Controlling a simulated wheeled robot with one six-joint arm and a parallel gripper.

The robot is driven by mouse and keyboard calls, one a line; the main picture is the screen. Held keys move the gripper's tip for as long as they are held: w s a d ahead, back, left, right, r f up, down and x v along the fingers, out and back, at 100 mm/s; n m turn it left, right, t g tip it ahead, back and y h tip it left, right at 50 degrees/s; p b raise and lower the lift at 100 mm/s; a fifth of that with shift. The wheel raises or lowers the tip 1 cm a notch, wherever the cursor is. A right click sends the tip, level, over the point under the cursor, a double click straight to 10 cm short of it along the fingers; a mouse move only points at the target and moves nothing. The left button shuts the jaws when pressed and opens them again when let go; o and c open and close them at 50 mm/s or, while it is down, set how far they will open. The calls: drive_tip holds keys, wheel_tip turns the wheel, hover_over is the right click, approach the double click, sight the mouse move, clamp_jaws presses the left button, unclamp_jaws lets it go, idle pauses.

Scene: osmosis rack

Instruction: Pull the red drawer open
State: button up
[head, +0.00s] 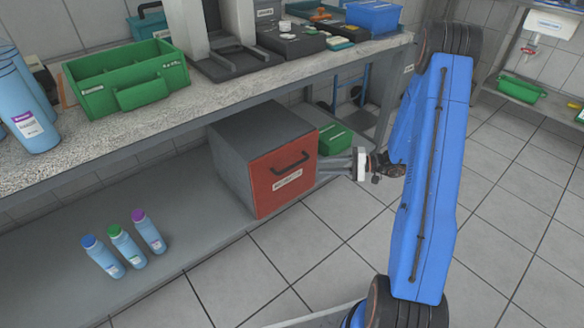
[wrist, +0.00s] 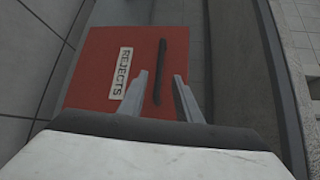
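The red drawer (head: 277,184) is the front of a grey box (head: 237,150) on the lower shelf under the bench. It looks closed, with its front flush against the box. A dark bar handle (head: 291,163) sits on its upper part, above a white label. In the wrist view the red front (wrist: 92,80) carries a label reading REJECTS, and the handle (wrist: 160,73) lies ahead between my finger lines. My gripper (head: 326,165) is to the right of the drawer front in the head view. In the wrist view its two fingers (wrist: 160,82) are apart with nothing between them.
Three blue bottles (head: 127,245) stand on the lower shelf to the left. A green bin (head: 334,138) is behind my gripper. The bench top (head: 205,95) overhangs the box. The tiled floor (head: 290,260) before the drawer is clear.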

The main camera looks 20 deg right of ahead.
sight(292, 167)
drive_tip(key=x, duration=1.3)
drive_tip(key=shift+w+a, duration=0.1)
drive_tip(key=shift+a, duration=0.1)
drive_tip(key=shift+c, duration=0.3)
clamp_jaws()
